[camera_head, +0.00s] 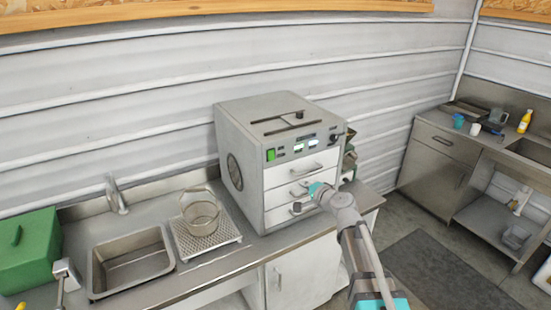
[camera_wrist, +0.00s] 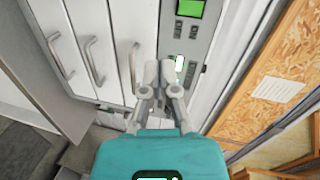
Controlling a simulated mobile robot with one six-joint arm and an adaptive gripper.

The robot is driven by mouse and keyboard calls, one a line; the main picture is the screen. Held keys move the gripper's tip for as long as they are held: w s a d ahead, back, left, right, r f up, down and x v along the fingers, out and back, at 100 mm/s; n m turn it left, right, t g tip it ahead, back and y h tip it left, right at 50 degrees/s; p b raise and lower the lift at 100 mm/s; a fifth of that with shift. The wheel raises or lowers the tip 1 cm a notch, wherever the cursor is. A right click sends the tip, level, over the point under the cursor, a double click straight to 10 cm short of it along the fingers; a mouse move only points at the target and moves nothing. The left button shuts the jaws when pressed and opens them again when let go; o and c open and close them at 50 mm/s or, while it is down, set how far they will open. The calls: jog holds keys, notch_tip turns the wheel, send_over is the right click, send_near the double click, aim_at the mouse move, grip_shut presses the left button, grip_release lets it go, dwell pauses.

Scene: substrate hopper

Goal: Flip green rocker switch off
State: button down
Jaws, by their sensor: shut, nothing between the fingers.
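The green rocker switch (camera_head: 271,154) appears as a bright green square at the left end of the control panel, on the upper front of the grey machine (camera_head: 232,145). In the wrist view, the green square (camera_wrist: 189,9) is at the top edge, partly cut off. I cannot tell which way it is rocked. My gripper (camera_wrist: 152,66) is shut and empty, in front of the machine's drawers and apart from the green switch. In the head view it is in front of the drawer fronts, lower and to the right of the switch, its fingertips hard to make out.
Drawer handles (camera_wrist: 92,60) stick out below the panel. Small dark switches (camera_wrist: 179,32) and a lit white element (camera_wrist: 179,63) are near the green square.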

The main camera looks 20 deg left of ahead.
aim_at(273, 158)
jog(key=a+r+m, duration=0.1)
jog(key=w+a+r+t, duration=0.1)
jog(key=shift+a+r+m, duration=0.15)
jog(key=shift+a+m, duration=0.2)
jog(key=shift+m, duration=0.05)
jog(key=shift+a, duration=0.1)
jog(key=x, duration=0.7)
jog(key=b+x, duration=0.1)
jog(key=x, duration=0.5)
jog(key=shift+w+a+r, duration=0.15)
jog(key=shift+w+a, duration=0.1)
jog(key=shift+a, duration=0.1)
jog(key=shift+w+a, duration=0.1)
jog(key=shift+a, duration=0.05)
dwell(0.4)
